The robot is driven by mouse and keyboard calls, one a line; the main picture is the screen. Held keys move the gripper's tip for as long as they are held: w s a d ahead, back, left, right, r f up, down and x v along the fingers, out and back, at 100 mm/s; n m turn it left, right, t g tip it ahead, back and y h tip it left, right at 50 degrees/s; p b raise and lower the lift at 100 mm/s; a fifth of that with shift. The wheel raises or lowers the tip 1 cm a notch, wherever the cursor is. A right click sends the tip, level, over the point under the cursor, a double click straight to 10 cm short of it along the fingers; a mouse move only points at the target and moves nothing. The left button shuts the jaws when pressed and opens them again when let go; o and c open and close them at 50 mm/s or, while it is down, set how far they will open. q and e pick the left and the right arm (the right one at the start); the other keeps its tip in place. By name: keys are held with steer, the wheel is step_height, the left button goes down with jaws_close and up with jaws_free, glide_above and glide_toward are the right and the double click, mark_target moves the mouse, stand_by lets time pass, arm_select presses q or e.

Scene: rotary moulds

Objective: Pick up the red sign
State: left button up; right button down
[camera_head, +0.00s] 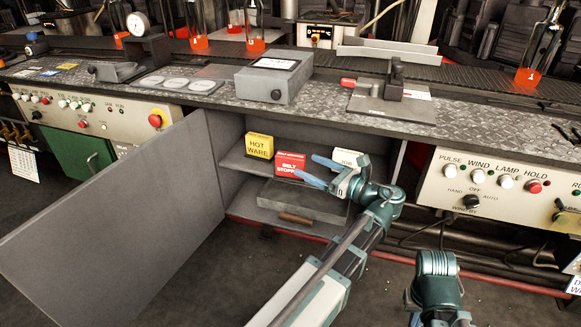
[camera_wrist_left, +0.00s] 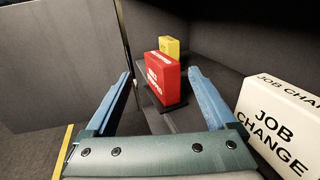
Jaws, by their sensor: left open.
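The red sign (camera_head: 290,163) stands upright on the upper shelf of the open cabinet, between a yellow sign and a white sign. In the head view its lettering seems to read "BELT STOPPED", partly covered by my finger. In the left wrist view the red sign (camera_wrist_left: 163,80) stands ahead, between the lines of the two blue fingers. My left gripper (camera_head: 316,170) is open and empty, reaching into the cabinet from the right. I cannot tell whether a fingertip touches the sign. My right gripper is not in view.
The yellow "HOT WARE" sign (camera_head: 259,146) is left of the red one. The white "JOB CHANGE" sign (camera_wrist_left: 280,125) is close to my right finger in the wrist view. The cabinet door (camera_head: 120,215) hangs open at left. A lower shelf holds a grey box (camera_head: 300,203).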

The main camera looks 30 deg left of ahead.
mark_target(304, 166)
arm_select(q)
steer(key=shift+w+a+f, duration=0.1)
steer(key=shift+a+f, duration=0.15)
steer(key=shift+a, duration=0.2)
steer(key=a, duration=0.3)
steer(key=a+b, duration=0.1)
steer(key=shift+w+a+f, duration=0.15)
steer(key=shift+w+f, duration=0.15)
steer(key=shift+w, duration=0.05)
jaws_close()
